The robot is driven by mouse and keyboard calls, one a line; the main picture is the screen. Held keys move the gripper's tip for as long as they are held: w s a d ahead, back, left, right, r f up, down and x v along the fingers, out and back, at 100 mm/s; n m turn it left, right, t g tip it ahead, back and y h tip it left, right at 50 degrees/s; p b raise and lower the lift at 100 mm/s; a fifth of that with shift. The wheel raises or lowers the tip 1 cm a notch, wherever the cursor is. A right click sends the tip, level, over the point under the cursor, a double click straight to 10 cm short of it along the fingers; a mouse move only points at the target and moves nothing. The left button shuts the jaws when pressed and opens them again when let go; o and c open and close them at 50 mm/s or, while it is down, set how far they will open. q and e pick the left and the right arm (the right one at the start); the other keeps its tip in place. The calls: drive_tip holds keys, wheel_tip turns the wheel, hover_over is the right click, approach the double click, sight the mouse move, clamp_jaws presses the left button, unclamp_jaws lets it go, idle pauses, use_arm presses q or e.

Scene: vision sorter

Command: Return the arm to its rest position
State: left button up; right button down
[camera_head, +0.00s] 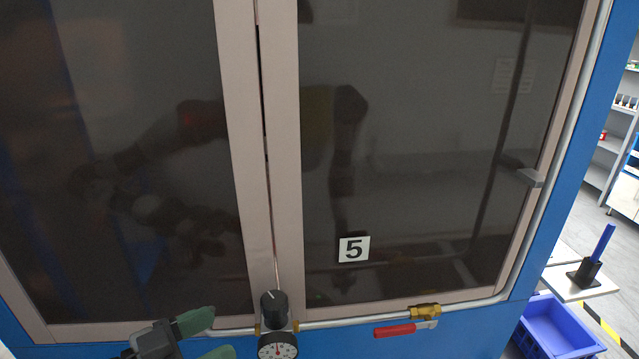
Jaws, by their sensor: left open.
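My left gripper (221,332) shows at the bottom of the view, left of centre. Its two green fingers are spread apart, with nothing seen between them. The lower finger is cut off by the bottom edge of the picture. The fingers are just left of a black knob (274,305) and a round dial gauge (277,346) on the front of a blue machine (560,150). I cannot tell whether they touch anything. My right gripper is not in view.
A pipe with a red-handled valve (395,330) runs below. A blue crate (555,325) and shelves (606,150) stand at right, beside open floor.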

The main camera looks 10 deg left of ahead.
use_arm(q)
drive_tip(key=s+f+n+g+y, duration=0.3)
drive_tip(key=s+f+g+y, duration=0.25)
drive_tip(key=f, duration=0.55)
drive_tip(key=s+f+n+g+y, duration=0.4)
drive_tip(key=s+f+y, duration=0.3)
drive_tip(key=f, duration=0.3)
wheel_tip(320, 180, down, 25)
drive_tip(key=g, duration=0.1)
drive_tip(key=s+a+f+g, duration=0.1)
drive_tip(key=s+a+f, duration=0.1)
drive_tip(key=s+f, duration=1.5)
drive_tip(key=shift+s+a+f+m, duration=0.2)
drive_tip(key=shift+s+a+m, duration=0.1)
drive_tip(key=shift+a, duration=0.1)
